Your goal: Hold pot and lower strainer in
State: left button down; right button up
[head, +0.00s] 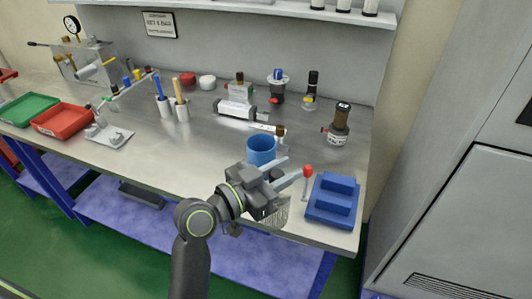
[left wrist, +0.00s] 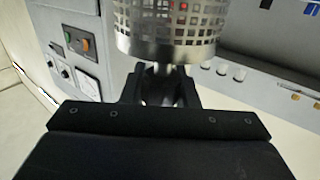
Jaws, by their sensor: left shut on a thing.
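The blue pot (head: 261,150) stands upright and open on the steel bench, just behind my left gripper. My left gripper (head: 288,172) reaches over the front of the bench. In the left wrist view my left gripper (left wrist: 165,88) is shut on the short stem of the strainer, a shiny metal basket with square holes (left wrist: 165,32). In the head view a grey meshed part of the strainer (head: 282,211) shows below the gripper, largely hidden by it. The strainer is outside the pot. My right gripper is not in view.
A blue stepped block (head: 333,197) lies to the right, with a red-knobbed piece (head: 308,171) beside it. Pneumatic parts (head: 238,108) and a dark-topped fitting (head: 338,124) stand behind. Green (head: 27,108) and red trays (head: 62,119) are far left. The bench is clear left of the pot.

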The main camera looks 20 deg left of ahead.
pick_arm(q)
jog(key=s+d+f+m+g+h, duration=0.2)
jog(key=d+f+m+g+h, duration=0.25)
jog(key=d, duration=0.25)
jog(key=a+g, duration=0.1)
jog(key=a, duration=0.2)
jog(key=s+a+m+g+h, duration=0.1)
jog(key=a, duration=0.2)
jog(key=a+m+g, duration=0.1)
jog(key=a+g, duration=0.1)
jog(key=a, duration=0.1)
jog(key=shift+s+a+f, duration=0.3)
jog(key=shift+s+f, duration=0.05)
jog(key=shift+f, duration=0.05)
jog(key=s+a+n+t+y, duration=0.2)
jog(key=a+t, duration=0.3)
jog(key=a, duration=0.3)
jog(key=shift+s+a+n, duration=0.25)
jog(key=shift+a+n, duration=0.1)
jog(key=shift+n, duration=0.3)
